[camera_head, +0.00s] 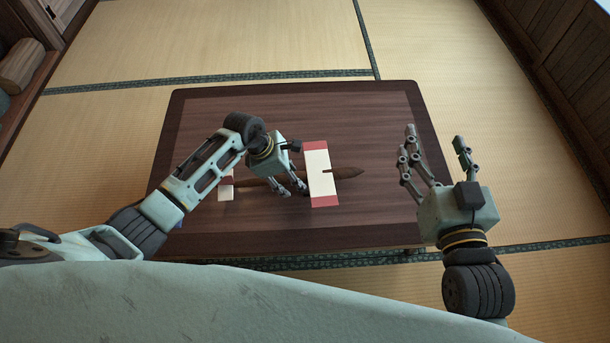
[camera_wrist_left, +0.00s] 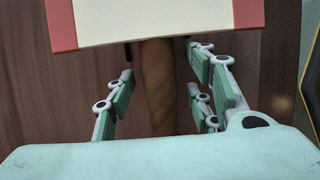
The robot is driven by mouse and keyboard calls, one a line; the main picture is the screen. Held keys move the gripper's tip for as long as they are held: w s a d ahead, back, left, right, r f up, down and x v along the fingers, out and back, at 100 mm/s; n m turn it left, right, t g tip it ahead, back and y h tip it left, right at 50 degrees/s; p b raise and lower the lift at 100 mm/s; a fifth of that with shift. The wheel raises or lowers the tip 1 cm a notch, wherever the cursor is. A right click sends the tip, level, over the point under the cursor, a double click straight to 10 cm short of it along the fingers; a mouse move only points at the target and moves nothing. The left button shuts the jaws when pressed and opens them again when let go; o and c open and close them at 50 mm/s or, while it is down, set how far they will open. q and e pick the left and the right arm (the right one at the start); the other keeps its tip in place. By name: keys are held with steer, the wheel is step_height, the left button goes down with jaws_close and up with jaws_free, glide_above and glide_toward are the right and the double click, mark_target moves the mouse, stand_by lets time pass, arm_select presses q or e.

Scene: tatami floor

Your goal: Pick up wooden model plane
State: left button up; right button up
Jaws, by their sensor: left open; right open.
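The wooden model plane (camera_head: 320,172) lies on the low dark table (camera_head: 280,103). It has a brown body with its nose to the right and a white wing with red tips. A small white and red tail shows at its left end. My left gripper (camera_head: 293,190) is open over the body, just left of the wing. In the left wrist view the plane's brown body (camera_wrist_left: 158,90) runs between the open fingers of my left gripper (camera_wrist_left: 165,95), with the wing beyond them. I cannot tell whether the fingers touch it. My right gripper (camera_head: 432,165) is open and empty by the table's right edge.
Tatami floor (camera_head: 230,40) surrounds the table. The tabletop is clear behind and in front of the plane. A wooden wall (camera_head: 575,70) stands at the right, and a brown rounded object (camera_head: 20,65) is at the far left.

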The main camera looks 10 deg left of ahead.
arm_select(q)
jaws_close()
stand_by(0.6)
steer(key=shift+r, duration=0.1)
